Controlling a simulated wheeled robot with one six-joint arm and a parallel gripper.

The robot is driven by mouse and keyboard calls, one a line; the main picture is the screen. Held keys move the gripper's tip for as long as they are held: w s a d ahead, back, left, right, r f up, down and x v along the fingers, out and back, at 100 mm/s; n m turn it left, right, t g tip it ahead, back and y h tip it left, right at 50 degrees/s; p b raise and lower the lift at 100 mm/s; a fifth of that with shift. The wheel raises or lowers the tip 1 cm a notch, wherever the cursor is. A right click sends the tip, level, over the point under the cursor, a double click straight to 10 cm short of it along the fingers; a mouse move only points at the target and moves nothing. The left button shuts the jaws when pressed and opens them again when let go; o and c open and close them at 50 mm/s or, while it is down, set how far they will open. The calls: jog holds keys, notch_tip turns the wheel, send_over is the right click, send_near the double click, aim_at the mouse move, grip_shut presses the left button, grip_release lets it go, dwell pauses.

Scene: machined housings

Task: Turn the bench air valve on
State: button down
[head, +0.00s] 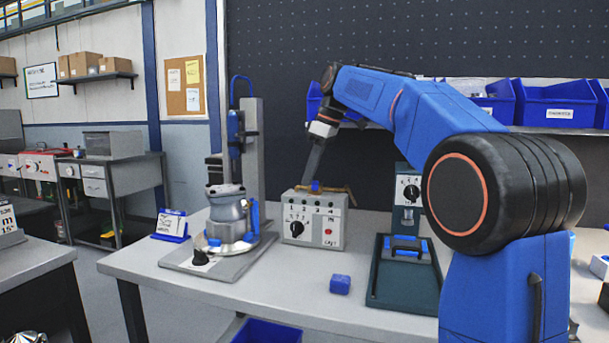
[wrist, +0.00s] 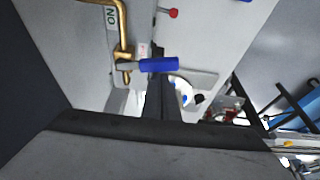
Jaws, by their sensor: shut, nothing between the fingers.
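The air valve is a brass pipe (wrist: 124,38) with a blue lever handle (wrist: 158,65), on a grey control box (head: 315,225). In the wrist view the handle points right, crosswise to the nearby pipe run, and an ON label (wrist: 110,16) lies beside the pipe. In the head view the blue handle (head: 316,187) shows on top of the box. My gripper (head: 314,178) reaches down to the handle from above; its dark fingers (wrist: 160,82) are shut and empty, right at the handle. I cannot tell whether they touch it.
A fixture with a metal housing (head: 228,210) stands left of the box. A blue block (head: 340,284) and a dark green tray (head: 400,292) lie in front and to the right. A red knob (wrist: 173,13) sticks up near the valve.

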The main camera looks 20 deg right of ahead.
jog(key=shift+s+d, duration=0.25)
jog(key=shift+d, duration=0.25)
jog(key=shift+s+d, duration=0.2)
jog(key=shift+d, duration=0.25)
jog(key=shift+n+g, duration=0.3)
jog(key=shift+n, duration=0.5)
jog(key=d, duration=0.4)
jog(key=shift+w, duration=0.15)
jog(key=shift+w+d, duration=0.1)
jog(key=shift+d, duration=0.25)
